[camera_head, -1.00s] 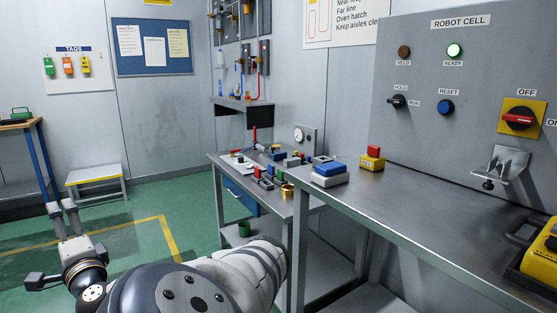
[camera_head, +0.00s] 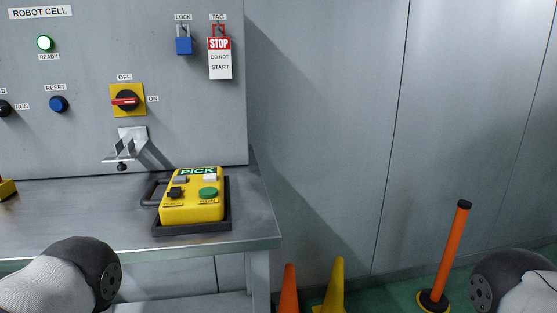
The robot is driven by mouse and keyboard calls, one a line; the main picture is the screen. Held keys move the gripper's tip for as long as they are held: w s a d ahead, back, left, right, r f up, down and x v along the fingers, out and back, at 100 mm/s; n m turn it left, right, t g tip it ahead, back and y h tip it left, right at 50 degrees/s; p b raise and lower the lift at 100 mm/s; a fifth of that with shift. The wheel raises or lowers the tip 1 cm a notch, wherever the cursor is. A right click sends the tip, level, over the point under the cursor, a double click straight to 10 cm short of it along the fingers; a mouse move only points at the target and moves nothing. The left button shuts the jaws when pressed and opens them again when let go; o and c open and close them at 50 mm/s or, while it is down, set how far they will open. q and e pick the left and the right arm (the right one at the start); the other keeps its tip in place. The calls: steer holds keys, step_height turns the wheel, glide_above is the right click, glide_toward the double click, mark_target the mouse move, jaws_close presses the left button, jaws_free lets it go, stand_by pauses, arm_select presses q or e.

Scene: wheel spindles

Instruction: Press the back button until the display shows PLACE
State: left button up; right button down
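The yellow pendant box (camera_head: 192,200) lies in a black tray at the right end of the metal bench. Its green display (camera_head: 198,171) reads PICK. On its face are a grey button (camera_head: 180,180), a white button (camera_head: 210,178), a black knob (camera_head: 174,193) and a green button (camera_head: 208,192) with a label that seems to read RUN. Which button is the back button is too small to tell. Parts of my arms show at the lower left and lower right edges, away from the pendant. Neither gripper is in view.
The metal bench (camera_head: 90,210) has clear room left of the pendant. A bracket (camera_head: 130,147) juts from the panel behind it. The panel has a lit READY lamp, a RESET button and a red switch (camera_head: 126,101). Cones (camera_head: 338,285) and an orange post (camera_head: 448,255) stand on the right.

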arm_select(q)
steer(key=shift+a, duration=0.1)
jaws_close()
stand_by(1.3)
